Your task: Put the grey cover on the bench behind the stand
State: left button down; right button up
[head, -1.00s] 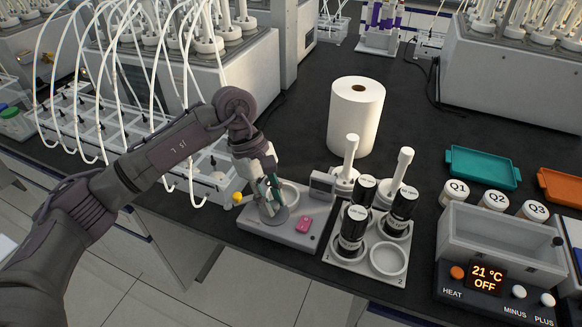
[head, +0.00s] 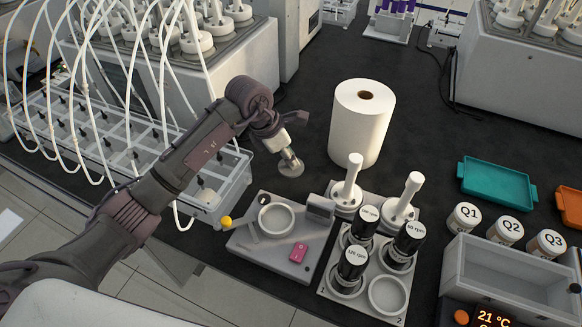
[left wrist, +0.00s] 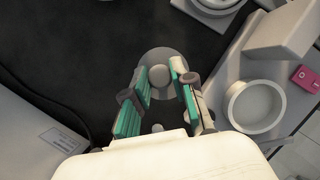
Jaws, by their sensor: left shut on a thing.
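The grey cover (head: 290,166) is a round disc with a knob. My left gripper (head: 281,147) is shut on it. It is over the black bench (head: 290,118), behind the grey stand (head: 250,243). I cannot tell if it touches the bench. The left wrist view shows the cover (left wrist: 166,57) between the green-padded fingers of the left gripper (left wrist: 160,80). The stand has an empty white ring (head: 277,219), a pink button and a yellow ball at its left end. The ring also shows in the left wrist view (left wrist: 255,106). My right gripper is not in view.
A white paper roll (head: 360,122) stands right of the cover. A plate with dark bottles (head: 352,263) and white-handled parts (head: 352,182) stands right of the stand. Dark bench behind the cover is clear.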

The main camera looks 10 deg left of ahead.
aim_at(286, 167)
pick_arm(q)
notch_tip(286, 167, down, 3)
jog(key=shift+r, duration=0.2)
notch_tip(286, 167, down, 3)
jog(key=shift+f+p, duration=0.1)
jog(key=shift+p, duration=0.45)
jog(key=shift+w+f, duration=0.1)
jog(key=shift+f, duration=0.1)
jog(key=c, duration=1)
grip_release()
jog(key=shift+r, duration=0.1)
jog(key=shift+o, duration=0.2)
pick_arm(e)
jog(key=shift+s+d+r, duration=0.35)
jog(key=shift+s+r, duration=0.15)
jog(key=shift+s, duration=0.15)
